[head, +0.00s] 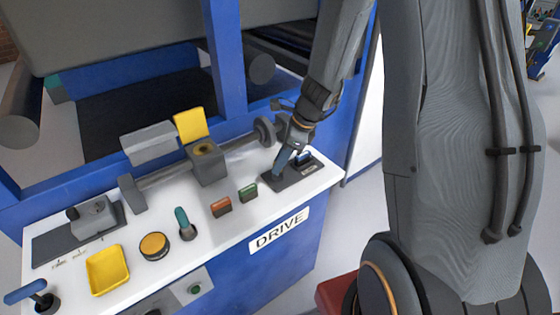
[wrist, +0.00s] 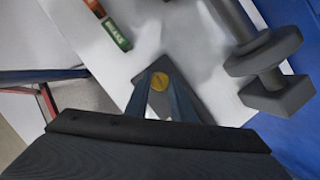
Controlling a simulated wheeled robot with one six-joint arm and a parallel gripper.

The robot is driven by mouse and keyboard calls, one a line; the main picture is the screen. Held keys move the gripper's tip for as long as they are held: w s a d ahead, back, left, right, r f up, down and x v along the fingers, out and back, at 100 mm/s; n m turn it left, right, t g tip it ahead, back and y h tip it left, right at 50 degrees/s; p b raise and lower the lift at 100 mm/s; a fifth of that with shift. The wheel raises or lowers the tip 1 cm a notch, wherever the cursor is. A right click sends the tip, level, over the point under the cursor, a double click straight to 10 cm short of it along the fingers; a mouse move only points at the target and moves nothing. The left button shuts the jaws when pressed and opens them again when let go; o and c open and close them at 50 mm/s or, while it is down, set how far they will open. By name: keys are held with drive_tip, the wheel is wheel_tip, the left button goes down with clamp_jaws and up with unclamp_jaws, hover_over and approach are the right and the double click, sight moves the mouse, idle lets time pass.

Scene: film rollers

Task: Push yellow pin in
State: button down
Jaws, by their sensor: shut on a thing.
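A round yellow pin head (wrist: 159,81) shows in the wrist view between my fingertips, over a dark grey plate (wrist: 182,92). My gripper (wrist: 159,90) is shut on it from both sides. The yellow pin is hidden there by my fingers. How deep the pin sits cannot be told.
A grey roller shaft (head: 236,142) with a round flange lies behind-left.

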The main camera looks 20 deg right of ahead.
drive_tip(key=shift+f+b, duration=0.55)
drive_tip(key=shift+f, duration=0.35)
drive_tip(key=c, duration=1.5)
unclamp_jaws()
drive_tip(key=shift+r, duration=0.1)
drive_tip(key=v, duration=0.7)
drive_tip(key=shift+s+d+r, duration=0.1)
drive_tip(key=shift+d+r, duration=0.05)
drive_tip(key=shift+r, duration=0.15)
